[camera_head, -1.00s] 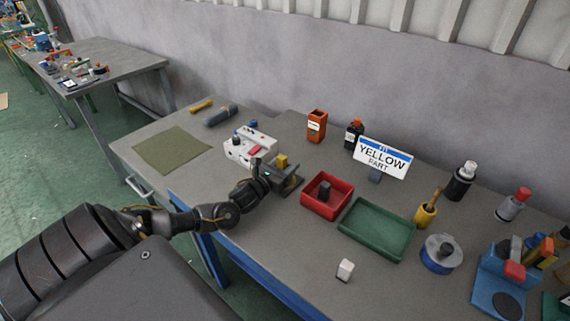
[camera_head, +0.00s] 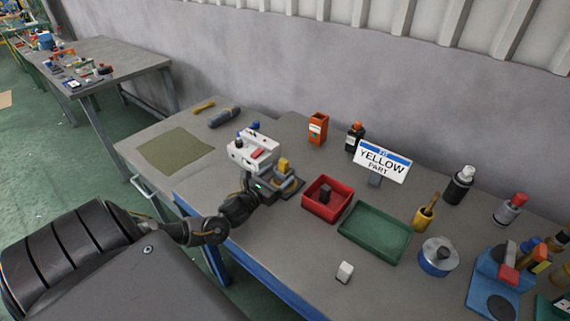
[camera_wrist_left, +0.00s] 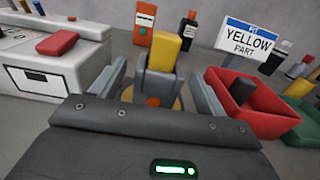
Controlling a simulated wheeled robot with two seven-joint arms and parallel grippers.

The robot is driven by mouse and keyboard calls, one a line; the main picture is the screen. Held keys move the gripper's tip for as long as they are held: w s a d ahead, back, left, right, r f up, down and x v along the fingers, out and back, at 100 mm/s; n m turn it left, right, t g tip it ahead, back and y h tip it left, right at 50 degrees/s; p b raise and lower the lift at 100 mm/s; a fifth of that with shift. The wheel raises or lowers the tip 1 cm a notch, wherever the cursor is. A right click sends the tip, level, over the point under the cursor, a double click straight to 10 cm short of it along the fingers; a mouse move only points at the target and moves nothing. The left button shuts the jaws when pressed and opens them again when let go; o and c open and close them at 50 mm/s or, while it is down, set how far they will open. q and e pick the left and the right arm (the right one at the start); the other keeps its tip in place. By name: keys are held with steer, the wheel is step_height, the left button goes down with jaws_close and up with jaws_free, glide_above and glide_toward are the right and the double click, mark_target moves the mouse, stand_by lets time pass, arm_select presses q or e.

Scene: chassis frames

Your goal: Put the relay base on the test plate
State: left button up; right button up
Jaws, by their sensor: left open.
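An orange round spot shows at the block's foot. My left gripper (camera_head: 268,186) is open, low at the near left side of the block. Whether a finger touches it, I cannot tell. My right gripper is not in view.
A white device (camera_head: 253,152) with a red part stands close on the left. A red bin (camera_head: 308,207) holding a dark block is close on the right, beside a green tray (camera_head: 376,234). A small white block (camera_head: 344,272) lies in front.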

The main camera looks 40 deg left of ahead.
arm_select(q)
steer(key=s+p, duration=0.2)
steer(key=s, duration=0.4)
steer(key=shift+d+r, duration=0.1)
steer(key=shift+r, duration=0.05)
steer(key=shift+s+p, duration=0.3)
steer(key=shift+s, duration=0.15)
